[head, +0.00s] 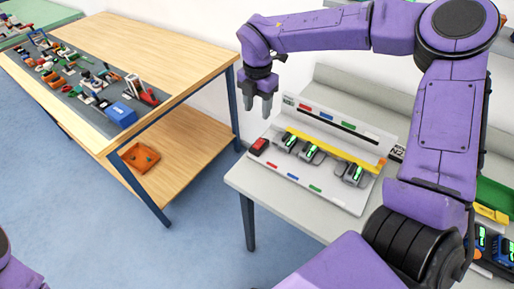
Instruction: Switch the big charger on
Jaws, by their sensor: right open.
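The big charger (318,190) looks like a wide white unit on the grey table, with a stepped back panel and a yellow strip. Three grey devices with green lit displays, one of them here (309,153), sit in it. A red block that looks like its switch (259,146) is at its left end; its on or off position is too small to tell. My right gripper (258,112) is open and empty, fingers pointing down, above and apart from the red switch. Only a purple bit of my left arm shows at the lower left; its gripper is out of view.
The grey table (240,180) carries a label reading N2. At the right are a green bin (494,196) and more lit devices (482,240). A wooden table (160,48) with a dark tool tray and an orange tray (140,158) below stands left. Blue floor lies between.

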